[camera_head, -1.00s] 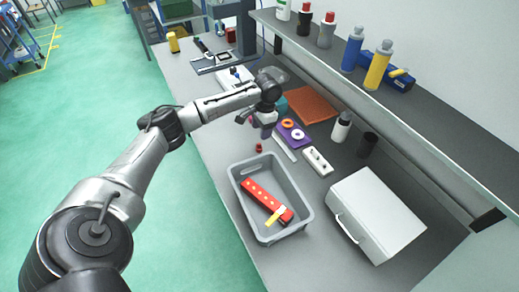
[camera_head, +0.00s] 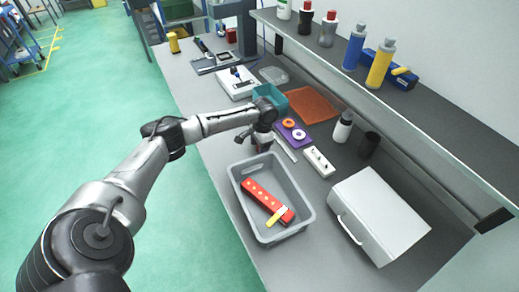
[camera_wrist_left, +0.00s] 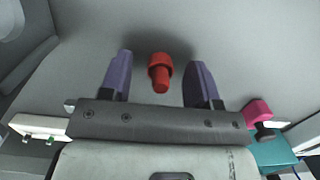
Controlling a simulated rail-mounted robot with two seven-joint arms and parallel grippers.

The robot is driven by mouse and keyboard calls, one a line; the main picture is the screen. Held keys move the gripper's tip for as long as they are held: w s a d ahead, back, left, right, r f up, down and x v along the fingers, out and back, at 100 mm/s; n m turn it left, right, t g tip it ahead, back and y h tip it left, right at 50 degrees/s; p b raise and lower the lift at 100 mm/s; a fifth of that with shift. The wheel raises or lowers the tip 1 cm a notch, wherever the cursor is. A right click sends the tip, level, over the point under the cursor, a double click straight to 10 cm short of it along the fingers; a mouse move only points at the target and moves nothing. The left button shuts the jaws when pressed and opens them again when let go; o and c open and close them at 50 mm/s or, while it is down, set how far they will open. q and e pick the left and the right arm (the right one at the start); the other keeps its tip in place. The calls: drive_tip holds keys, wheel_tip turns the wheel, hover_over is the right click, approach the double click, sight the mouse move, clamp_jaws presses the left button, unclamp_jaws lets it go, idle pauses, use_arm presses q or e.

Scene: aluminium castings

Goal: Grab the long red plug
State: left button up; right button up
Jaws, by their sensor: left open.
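The red plug (camera_wrist_left: 160,72) stands on the grey table top in the left wrist view, with a wide collar and a narrower end. My left gripper (camera_wrist_left: 160,60) is open, with one purple finger on each side of the plug. There are gaps between the plug and both fingers, so it is not gripped. In the head view my left gripper (camera_head: 263,148) is low over the table, just behind the grey bin, and hides the plug. My right gripper is not in view.
A grey bin (camera_head: 238,196) holds a red perforated bar (camera_head: 258,192) and a yellow piece. A purple board (camera_head: 290,134), a white block (camera_head: 319,163) and a teal container (camera_head: 271,97) stand nearby. A pink object (camera_wrist_left: 259,111) lies right of the gripper in the wrist view.

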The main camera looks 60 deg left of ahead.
use_arm(q)
drive_tip(key=shift+c, duration=0.4)
clamp_jaws()
